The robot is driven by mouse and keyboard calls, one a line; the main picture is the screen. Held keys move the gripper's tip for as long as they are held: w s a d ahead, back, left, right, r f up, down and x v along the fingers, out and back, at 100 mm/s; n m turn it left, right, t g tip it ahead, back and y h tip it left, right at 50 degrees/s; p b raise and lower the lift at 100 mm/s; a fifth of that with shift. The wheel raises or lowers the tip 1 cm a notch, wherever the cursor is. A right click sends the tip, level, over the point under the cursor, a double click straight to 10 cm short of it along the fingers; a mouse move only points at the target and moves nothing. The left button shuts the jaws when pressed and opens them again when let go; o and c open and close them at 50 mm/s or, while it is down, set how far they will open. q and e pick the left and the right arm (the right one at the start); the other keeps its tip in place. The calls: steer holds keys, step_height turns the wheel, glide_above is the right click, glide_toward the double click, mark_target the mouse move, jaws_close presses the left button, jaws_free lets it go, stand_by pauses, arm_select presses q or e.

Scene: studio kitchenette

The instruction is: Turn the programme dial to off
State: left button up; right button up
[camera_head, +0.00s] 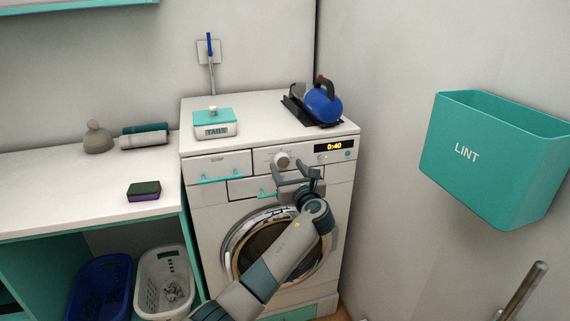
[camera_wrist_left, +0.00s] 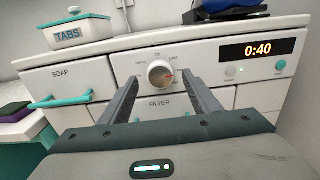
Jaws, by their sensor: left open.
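The programme dial (camera_head: 283,160) is a round pale knob on the washing machine's front panel, between the soap drawer and the display. My left gripper (camera_head: 292,170) is open in front of the panel. In the left wrist view its two fingers (camera_wrist_left: 160,88) point at the panel with the dial between them in the picture; I cannot tell whether they reach it. The display (camera_wrist_left: 257,49) reads 0:40. My right gripper does not show.
A tabs box (camera_head: 213,122) and a blue kettle-like item (camera_head: 322,104) stand on the machine. The soap drawer (camera_head: 217,167) and filter flap (camera_wrist_left: 160,114) are shut. A teal lint bin (camera_head: 490,155) hangs on the right wall. A counter (camera_head: 75,190) stands left.

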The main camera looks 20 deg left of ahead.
mark_target(282, 161)
arm_select(q)
steer(key=shift+x, duration=1)
steer(key=shift+w+a, duration=0.3)
steer(key=shift+w, duration=0.05)
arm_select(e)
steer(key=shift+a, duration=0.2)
arm_select(q)
steer(key=shift+c, duration=0.6)
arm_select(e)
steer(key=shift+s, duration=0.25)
arm_select(q)
steer(key=c, duration=0.9)
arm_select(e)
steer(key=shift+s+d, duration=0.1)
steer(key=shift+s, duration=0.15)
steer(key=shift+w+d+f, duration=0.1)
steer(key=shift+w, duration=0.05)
